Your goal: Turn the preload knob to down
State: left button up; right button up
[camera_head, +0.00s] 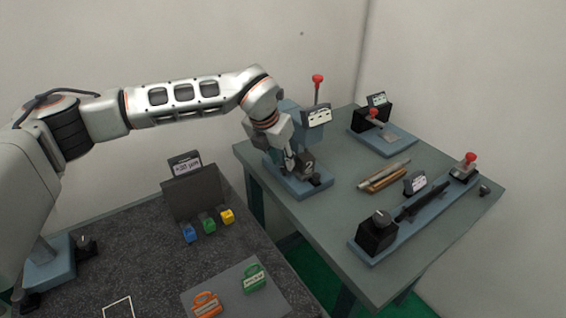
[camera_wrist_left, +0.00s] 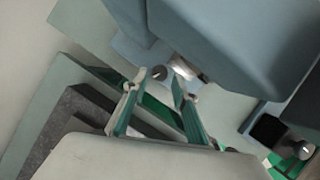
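My left gripper (camera_head: 291,160) is at the blue-grey device (camera_head: 325,137) with the tall red-topped lever, on the green-grey table. In the left wrist view my left gripper (camera_wrist_left: 161,84) has its two fingers apart. A small dark round knob (camera_wrist_left: 160,73) shows between or just beyond the fingertips; I cannot tell whether they touch it. This knob is hidden in the head view, and no readable label confirms it as the preload knob. A dark block marked 2 (camera_head: 307,162) is beside the gripper. My right gripper is not in view.
A long fixture with a black knobbed box (camera_head: 377,235) and a red-topped lever (camera_head: 469,160) lies at the right. Wooden-coloured rods (camera_head: 385,176) lie mid-table. Another red-handled fixture (camera_head: 374,117) stands behind. The dark bench (camera_head: 150,275) holds coloured blocks and padlock-like tags.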

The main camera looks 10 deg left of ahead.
pick_arm(q)
jog(key=shift+x, duration=1.35)
grip_shut()
jog(key=shift+m, duration=0.3)
jog(key=m+h, duration=0.1)
jog(key=m, duration=0.1)
jog(key=m+g+h, duration=0.1)
jog(key=m, duration=0.2)
jog(key=shift+w+a+r, duration=0.1)
jog(key=shift+w+a, duration=0.1)
jog(key=shift+a, duration=0.05)
jog(key=m+g, duration=0.1)
jog(key=m, duration=0.2)
jog(key=m+g+h+p, duration=0.1)
jog(key=m, duration=0.2)
jog(key=shift+w+m+g, duration=0.15)
jog(key=shift+m+g, duration=0.15)
